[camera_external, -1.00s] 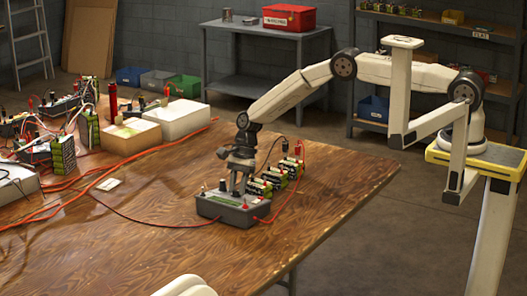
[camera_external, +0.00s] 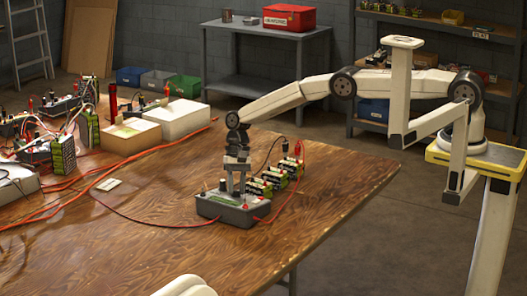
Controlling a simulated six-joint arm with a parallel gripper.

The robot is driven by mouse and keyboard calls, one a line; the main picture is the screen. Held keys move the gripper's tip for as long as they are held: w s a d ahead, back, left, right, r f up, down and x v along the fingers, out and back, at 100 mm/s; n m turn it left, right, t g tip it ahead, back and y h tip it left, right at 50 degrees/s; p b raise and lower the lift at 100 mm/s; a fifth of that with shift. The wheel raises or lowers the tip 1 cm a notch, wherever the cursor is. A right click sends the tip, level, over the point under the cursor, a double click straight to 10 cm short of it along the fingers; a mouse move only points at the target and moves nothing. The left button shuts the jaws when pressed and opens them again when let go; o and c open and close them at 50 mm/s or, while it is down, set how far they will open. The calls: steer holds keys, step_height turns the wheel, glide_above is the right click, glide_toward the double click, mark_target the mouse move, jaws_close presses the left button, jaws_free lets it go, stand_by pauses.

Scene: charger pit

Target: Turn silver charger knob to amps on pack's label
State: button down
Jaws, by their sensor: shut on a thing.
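The grey charger (camera_external: 236,212) sits near the right part of the wooden table, with red leads running from it. My gripper (camera_external: 236,190) points down at the charger's top, its fingers shut on the charger's knob, which the fingers mostly hide. Several green and black battery packs (camera_external: 272,181) stand in a row just behind and right of the charger. Their labels are too small to read. A red clip and dark lead (camera_external: 298,150) rise from the packs.
The wooden table (camera_external: 200,258) is clear in front of the charger. A white box (camera_external: 183,119) and a cardboard box (camera_external: 130,136) stand at the back. Other chargers and packs (camera_external: 62,153) crowd the left, with red cables (camera_external: 60,207) across the table.

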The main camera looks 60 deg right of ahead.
stand_by(0.3)
steer(key=shift+c, duration=2.2)
jaws_free()
steer(key=shift+r, duration=0.1)
steer(key=v, duration=0.7)
steer(key=shift+d+r, duration=0.15)
steer(key=shift+r, duration=0.15)
steer(key=shift+w, duration=0.1)
